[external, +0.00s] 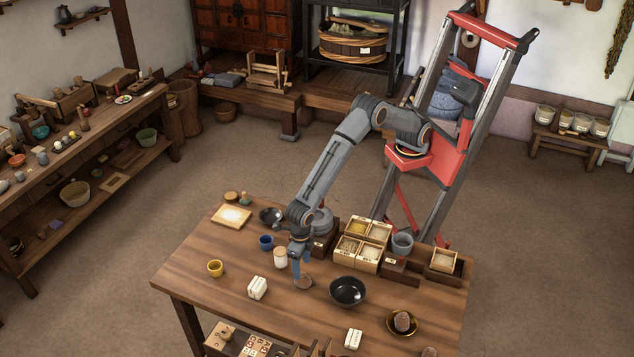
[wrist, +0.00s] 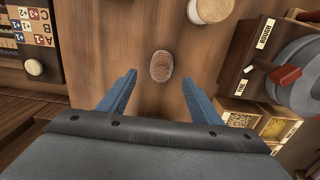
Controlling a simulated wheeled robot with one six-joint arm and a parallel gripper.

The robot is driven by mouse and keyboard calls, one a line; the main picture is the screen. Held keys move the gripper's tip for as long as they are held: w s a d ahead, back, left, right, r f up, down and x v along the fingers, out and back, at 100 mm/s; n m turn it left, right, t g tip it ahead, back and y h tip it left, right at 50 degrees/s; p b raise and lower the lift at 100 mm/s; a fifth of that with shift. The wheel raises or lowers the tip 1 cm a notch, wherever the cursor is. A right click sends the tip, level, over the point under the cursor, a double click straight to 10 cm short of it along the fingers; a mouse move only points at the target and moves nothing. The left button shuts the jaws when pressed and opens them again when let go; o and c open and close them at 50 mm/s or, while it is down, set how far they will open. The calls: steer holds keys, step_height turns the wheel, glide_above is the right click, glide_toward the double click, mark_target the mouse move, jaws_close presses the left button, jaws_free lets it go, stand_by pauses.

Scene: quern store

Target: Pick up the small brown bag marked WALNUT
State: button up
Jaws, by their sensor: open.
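A small brown, rounded thing (external: 303,283) lies on the table below my gripper (external: 301,274). In the wrist view the brown thing (wrist: 161,66) looks oval, with lines across its top; I can read no WALNUT mark on it. My gripper is open, and its blue fingers (wrist: 155,88) stand apart on either side, with the thing just beyond the tips and nothing held. Another brown, bag-like lump (external: 402,320) sits on a brass dish (external: 402,333) at the front right. A third brown thing (external: 429,352) is cut off at the bottom edge.
A black bowl (external: 347,291) stands right of my gripper. A cream jar (external: 280,258) and a blue cup (external: 266,242) stand left of it. Several grain boxes (external: 369,254) and a grey cup (external: 402,244) are behind right. White packets (external: 257,288) lie in front.

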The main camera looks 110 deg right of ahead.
mark_target(302, 273)
steer(key=shift+s+d+f+p, duration=0.1)
steer(key=shift+f+p, duration=0.65)
steer(key=shift+f, duration=1.1)
steer(key=shift+d+f+p, duration=0.1)
steer(key=shift+f+p, duration=0.6)
steer(key=shift+f, duration=1.1)
steer(key=c, duration=1.2)
